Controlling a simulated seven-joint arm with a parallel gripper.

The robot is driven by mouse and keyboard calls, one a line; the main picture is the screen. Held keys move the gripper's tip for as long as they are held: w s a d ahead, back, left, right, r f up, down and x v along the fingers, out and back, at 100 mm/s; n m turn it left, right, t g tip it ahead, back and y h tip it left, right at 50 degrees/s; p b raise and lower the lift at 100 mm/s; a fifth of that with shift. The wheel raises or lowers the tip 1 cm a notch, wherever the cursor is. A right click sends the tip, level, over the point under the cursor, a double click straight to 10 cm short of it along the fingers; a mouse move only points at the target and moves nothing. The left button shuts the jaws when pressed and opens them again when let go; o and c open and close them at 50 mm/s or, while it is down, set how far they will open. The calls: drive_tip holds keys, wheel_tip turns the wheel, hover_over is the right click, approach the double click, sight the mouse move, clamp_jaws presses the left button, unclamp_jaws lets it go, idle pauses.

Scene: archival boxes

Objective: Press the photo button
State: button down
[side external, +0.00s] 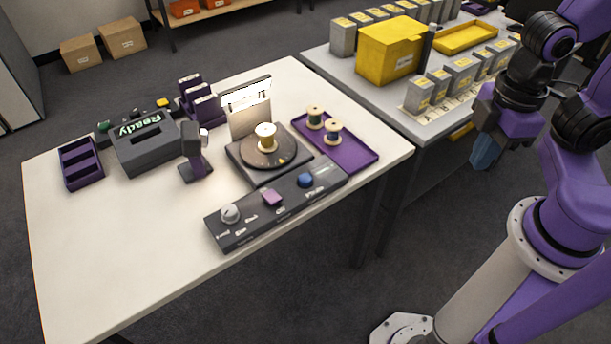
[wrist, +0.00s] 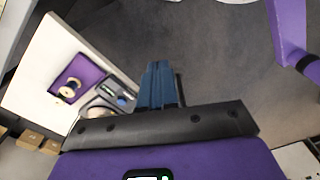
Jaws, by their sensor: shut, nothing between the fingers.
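A dark control panel (side external: 275,205) lies along the front edge of the white table. A spool of yellowish thread (side external: 266,137) stands on the round turntable (side external: 283,156) behind the panel. My gripper (side external: 484,160) has blue fingers and is shut and empty, well right of the panel, off the table. In the wrist view its fingers (wrist: 160,85) point over the floor.
A purple tray (side external: 358,152) with two spools lies right of the turntable. A handheld scanner (side external: 193,150) and a grey device reading "Ready" (side external: 150,153) stand to the left. A second table holds a yellow box (side external: 385,52) and grey boxes. The white table's front left is clear.

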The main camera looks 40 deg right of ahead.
drive_tip(key=shift+a, duration=0.1)
drive_tip(key=m, duration=1.3)
hover_over(307, 177)
drive_tip(key=s+d, duration=0.1)
wheel_tip(307, 177, down, 7)
drive_tip(key=shift+s+f+t, duration=0.15)
drive_tip(key=shift+f+t, duration=0.05)
drive_tip(key=shift+t, duration=0.1)
drive_tip(key=shift+d+f, duration=0.1)
drive_tip(key=shift+f, duration=0.05)
drive_tip(key=f, duration=0.9)
drive_tip(key=w+a+f, duration=0.1)
drive_tip(key=f, duration=0.3)
drive_tip(key=shift+f, duration=0.3)
drive_tip(key=shift+f, duration=0.1)
